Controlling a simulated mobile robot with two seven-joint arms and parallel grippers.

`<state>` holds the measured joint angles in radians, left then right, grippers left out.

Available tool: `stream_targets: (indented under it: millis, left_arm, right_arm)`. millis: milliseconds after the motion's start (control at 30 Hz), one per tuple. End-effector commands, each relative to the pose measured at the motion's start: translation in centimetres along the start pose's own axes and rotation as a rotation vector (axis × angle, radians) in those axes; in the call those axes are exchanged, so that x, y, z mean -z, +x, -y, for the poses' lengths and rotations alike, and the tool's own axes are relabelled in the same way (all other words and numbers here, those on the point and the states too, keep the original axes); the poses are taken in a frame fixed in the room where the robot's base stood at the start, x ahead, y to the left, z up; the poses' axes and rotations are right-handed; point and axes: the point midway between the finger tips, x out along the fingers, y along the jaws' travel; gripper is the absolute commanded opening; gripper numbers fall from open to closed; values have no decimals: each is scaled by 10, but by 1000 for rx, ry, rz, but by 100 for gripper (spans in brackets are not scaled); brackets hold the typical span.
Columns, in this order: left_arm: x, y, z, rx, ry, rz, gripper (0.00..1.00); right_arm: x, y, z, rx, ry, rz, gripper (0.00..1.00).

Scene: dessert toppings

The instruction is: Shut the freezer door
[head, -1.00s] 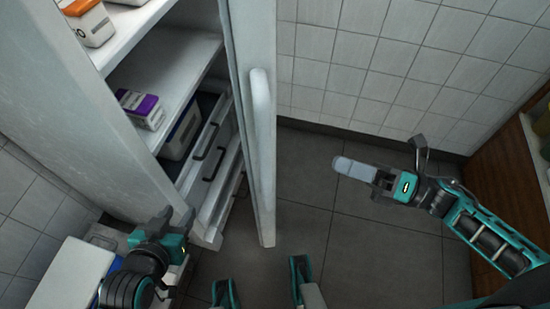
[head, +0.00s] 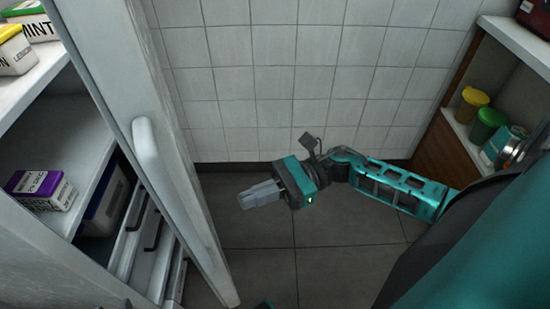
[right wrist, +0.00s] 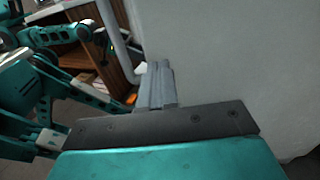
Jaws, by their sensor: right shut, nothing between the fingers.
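The freezer door (head: 118,90) is white and stands open at the left of the head view, its shelves and drawers showing behind it. A white vertical handle (head: 146,150) is on the door. My right gripper (head: 258,195) is shut and empty, to the right of the door and apart from it in the head view. In the right wrist view its fingers (right wrist: 157,85) are together, with a pale flat surface just beyond them. My left gripper is not in view in the head view.
Inside the freezer are a purple-topped tub (head: 40,188), a lemon tub (head: 14,50) and a mint tub. Drawers (head: 150,240) sit below. A shelf at the right holds a yellow-lidded jar (head: 472,104) and a green jar (head: 489,124). The grey floor between is clear.

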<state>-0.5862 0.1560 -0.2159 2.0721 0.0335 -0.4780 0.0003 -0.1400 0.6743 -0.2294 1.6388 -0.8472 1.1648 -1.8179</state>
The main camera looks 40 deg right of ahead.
Motion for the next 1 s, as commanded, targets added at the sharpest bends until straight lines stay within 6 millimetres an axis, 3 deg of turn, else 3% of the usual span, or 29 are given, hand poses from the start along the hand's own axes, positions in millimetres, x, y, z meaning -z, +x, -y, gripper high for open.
stream_targets:
  millis: [100, 300, 867, 1000]
  left_arm:
    - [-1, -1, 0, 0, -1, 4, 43]
    - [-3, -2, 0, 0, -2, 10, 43]
    - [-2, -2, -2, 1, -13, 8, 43]
    - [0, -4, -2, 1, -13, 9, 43]
  right_arm:
    - [-2, 26, 0, -1, -2, 4, 0]
    - [-1, 53, 0, 1, 1, 2, 0]
    - [0, 66, 0, 5, 2, 1, 0]
    - [0, 90, -2, 42, 5, 3, 0]
